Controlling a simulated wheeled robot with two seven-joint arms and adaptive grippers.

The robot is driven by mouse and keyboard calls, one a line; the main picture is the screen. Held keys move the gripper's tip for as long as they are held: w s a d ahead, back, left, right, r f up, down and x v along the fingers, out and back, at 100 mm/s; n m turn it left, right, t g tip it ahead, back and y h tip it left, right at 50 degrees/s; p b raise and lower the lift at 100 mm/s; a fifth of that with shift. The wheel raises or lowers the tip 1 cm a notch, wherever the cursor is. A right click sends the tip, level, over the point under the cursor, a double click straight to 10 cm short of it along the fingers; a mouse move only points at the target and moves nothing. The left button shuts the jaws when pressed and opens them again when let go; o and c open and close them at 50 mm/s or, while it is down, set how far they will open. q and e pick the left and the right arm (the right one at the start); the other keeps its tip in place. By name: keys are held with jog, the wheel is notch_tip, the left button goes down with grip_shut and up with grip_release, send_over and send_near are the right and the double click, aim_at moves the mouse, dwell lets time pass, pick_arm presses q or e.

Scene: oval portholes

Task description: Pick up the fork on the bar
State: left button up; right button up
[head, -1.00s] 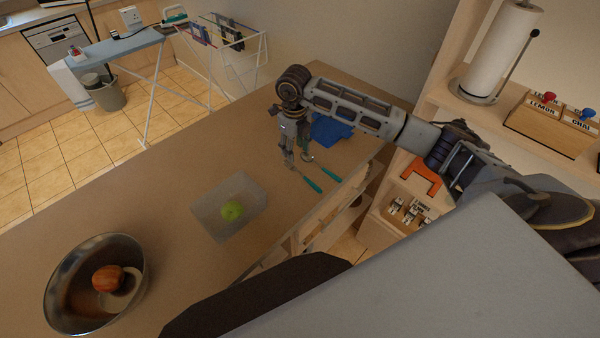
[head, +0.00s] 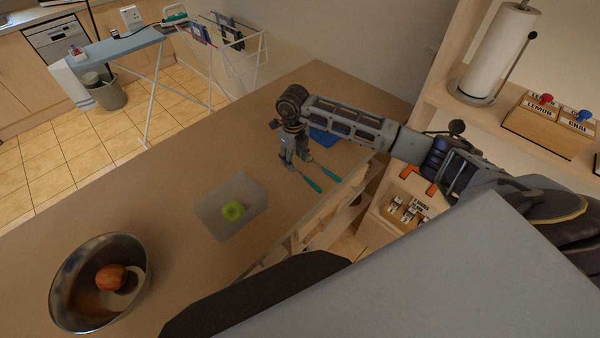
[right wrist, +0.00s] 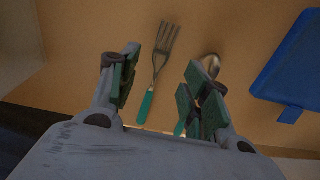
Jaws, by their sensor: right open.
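The fork (right wrist: 155,75) lies flat on the wooden bar (head: 150,190), with metal tines and a teal handle. In the right wrist view it lies between the two fingers of my right gripper (right wrist: 166,80), which is open and empty. In the head view the right gripper (head: 295,163) is over the bar and hides the tines; the fork's teal handle (head: 311,184) shows beside it. A spoon (right wrist: 211,65) lies to the right of the fork, partly hidden by the right finger. My left gripper is not in view.
A blue flat object (right wrist: 290,65) lies to the right of the spoon. A clear tray (head: 215,225) with a green apple (head: 233,210) and a metal bowl (head: 65,290) with an orange-red fruit (head: 110,278) stand along the bar. Shelves are at the right.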

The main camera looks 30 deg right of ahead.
jog(key=shift+w+a+f+p, duration=0.15)
jog(key=shift+f+p, duration=0.25)
jog(key=shift+f, duration=1.4)
jog(key=c, duration=1)
jog(key=shift+r, duration=0.15)
notch_tip(320, 180, up, 10)
jog(key=b, duration=0.2)
